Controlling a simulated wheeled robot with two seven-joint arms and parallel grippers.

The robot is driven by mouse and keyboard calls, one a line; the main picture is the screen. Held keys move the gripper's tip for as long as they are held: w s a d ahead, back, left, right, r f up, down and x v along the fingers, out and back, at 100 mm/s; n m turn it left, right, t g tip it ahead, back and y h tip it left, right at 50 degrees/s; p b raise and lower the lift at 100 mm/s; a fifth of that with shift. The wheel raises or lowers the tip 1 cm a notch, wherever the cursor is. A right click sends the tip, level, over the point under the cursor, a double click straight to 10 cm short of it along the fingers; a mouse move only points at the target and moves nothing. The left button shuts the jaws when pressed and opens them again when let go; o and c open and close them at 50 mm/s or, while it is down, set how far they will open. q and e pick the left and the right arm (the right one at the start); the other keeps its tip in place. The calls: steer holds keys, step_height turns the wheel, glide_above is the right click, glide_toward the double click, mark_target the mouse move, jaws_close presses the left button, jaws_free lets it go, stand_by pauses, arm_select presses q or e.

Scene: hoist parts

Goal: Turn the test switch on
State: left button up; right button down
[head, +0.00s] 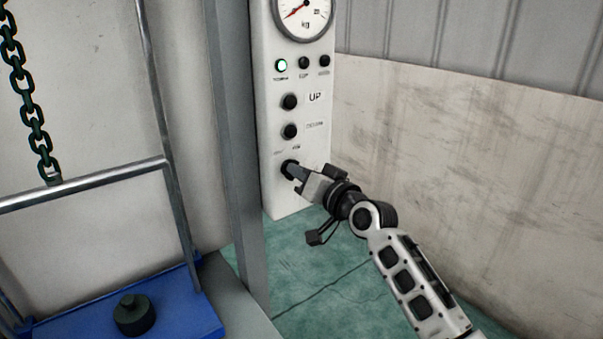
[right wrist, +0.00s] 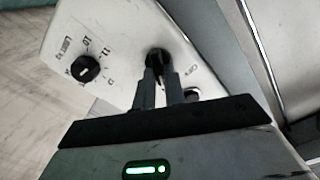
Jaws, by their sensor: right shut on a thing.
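The white control panel (head: 268,120) stands upright in the middle of the head view. A dark rotary switch (head: 288,167) sits low on its face, below the two black buttons; I take it to be the test switch. My right gripper (head: 296,174) reaches it from the lower right and is shut on it. In the right wrist view the fingers (right wrist: 160,88) close on the dark switch knob (right wrist: 157,57), and they hide part of it. The small labels near it are too blurred to read for sure. My left gripper is not in view.
The panel has a kg gauge (head: 303,12), a lit green lamp (head: 281,65), two dark lamps, an UP button (head: 289,102) and another black button (head: 290,131). Another knob (right wrist: 85,68) shows in the wrist view. A grey post (head: 238,150), chain (head: 22,90) and blue platform (head: 85,315) stand left.

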steer(key=c, duration=1.5)
jaws_free()
steer(key=shift+o, duration=0.2)
steer(key=shift+s+d, duration=0.1)
steer(key=b+v, duration=0.1)
steer(key=v, duration=1.4)
steer(key=shift+s+d, duration=0.2)
steer(key=shift+s, duration=0.15)
